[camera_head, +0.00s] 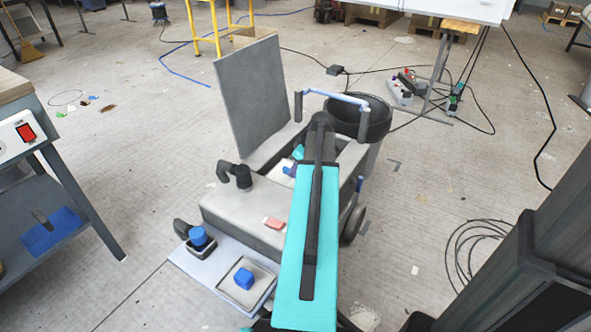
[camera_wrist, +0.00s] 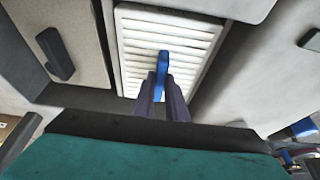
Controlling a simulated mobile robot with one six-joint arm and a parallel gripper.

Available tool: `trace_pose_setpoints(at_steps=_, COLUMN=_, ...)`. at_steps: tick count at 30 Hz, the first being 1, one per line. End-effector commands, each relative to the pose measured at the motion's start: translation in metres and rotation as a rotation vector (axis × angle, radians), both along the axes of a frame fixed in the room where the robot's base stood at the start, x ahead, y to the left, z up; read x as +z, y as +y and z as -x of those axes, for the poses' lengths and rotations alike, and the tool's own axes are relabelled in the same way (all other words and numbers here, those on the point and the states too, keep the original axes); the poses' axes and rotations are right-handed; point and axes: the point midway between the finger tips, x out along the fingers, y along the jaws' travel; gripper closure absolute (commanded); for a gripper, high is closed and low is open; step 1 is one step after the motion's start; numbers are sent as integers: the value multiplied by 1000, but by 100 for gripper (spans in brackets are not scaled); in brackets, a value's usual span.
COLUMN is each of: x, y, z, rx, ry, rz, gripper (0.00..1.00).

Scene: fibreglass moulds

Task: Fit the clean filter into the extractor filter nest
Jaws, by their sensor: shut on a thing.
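In the wrist view, my gripper (camera_wrist: 162,84) is shut on the blue tab of a white slatted filter (camera_wrist: 190,38). The filter lies flat to the view, inside or just over a dark-edged opening (camera_wrist: 118,60) between pale panels. I cannot tell whether it is seated or held slightly above. In the head view, the grey extractor (camera_head: 228,208) stands on the floor with a tall grey panel (camera_head: 253,95) raised at its back.
A pale mat (camera_head: 207,268) in front of the extractor holds a square tray (camera_head: 232,289) with a blue block and a dark holder with a blue-topped piece (camera_head: 198,237). A black bin (camera_head: 378,122) stands behind right. A workbench (camera_head: 50,190) is at left. Cables cross the floor.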

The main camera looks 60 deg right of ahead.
Motion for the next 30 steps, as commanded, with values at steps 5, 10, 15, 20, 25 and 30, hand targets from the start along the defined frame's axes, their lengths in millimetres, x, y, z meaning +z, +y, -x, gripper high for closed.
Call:
trace_pose_setpoints(at_steps=5, x=-1, y=0, z=0, rx=0, ry=0, rz=0, gripper=69)
trace_pose_setpoints(at_steps=10, x=-1, y=0, z=0, rx=0, ry=0, rz=0, gripper=69)
trace_pose_setpoints(at_steps=15, x=1, y=0, z=0, rx=0, ry=0, rz=0, gripper=69)
trace_pose_setpoints(at_steps=20, x=9, y=0, z=2, rx=-1, ry=-1, rz=2, gripper=69)
trace_pose_setpoints(at_steps=25, x=28, y=0, z=10, rx=0, ry=-1, rz=1, gripper=69)
trace_pose_setpoints(at_steps=30, x=53, y=0, z=20, rx=-2, ry=-1, rz=1, gripper=69)
